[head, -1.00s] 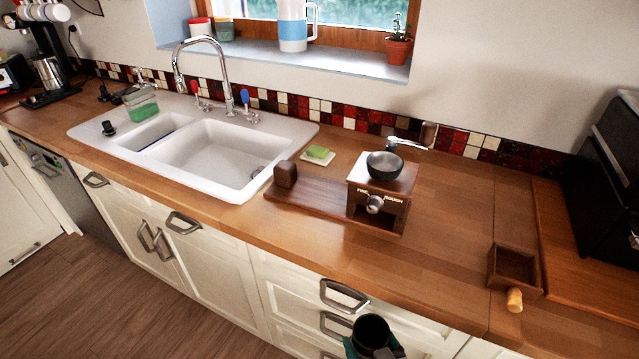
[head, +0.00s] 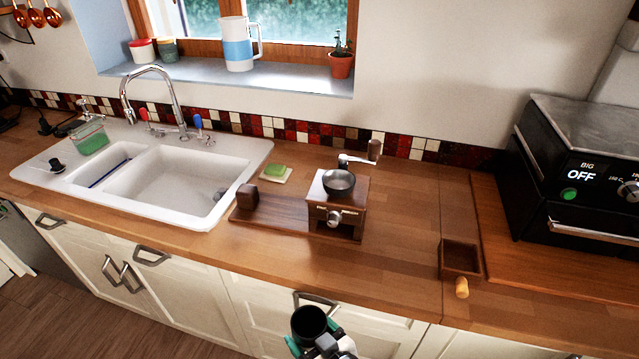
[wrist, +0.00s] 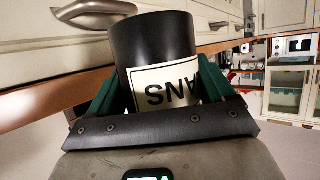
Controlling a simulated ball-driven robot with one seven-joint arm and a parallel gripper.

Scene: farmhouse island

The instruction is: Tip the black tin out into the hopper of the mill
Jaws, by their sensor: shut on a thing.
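The black tin (head: 309,322) is in my gripper (head: 313,345), at the lower middle of the head view, in front of the drawers and below the counter edge. In the wrist view the tin (wrist: 152,45) stands between the green fingers of my gripper (wrist: 155,95), its white label partly showing. Its open top faces the head camera and its inside looks dark; I cannot tell what it holds. The mill (head: 338,211) stands on the counter beyond the gripper, a wooden box on a long board. Its hopper (head: 338,183) is a dark round bowl on top, beside the crank (head: 358,158).
A small open wooden drawer box (head: 460,258) with a pale knob sits on the counter to the right. A black oven (head: 580,180) stands at the far right. The sink (head: 170,180) is left of the mill, with a green sponge (head: 277,170) between.

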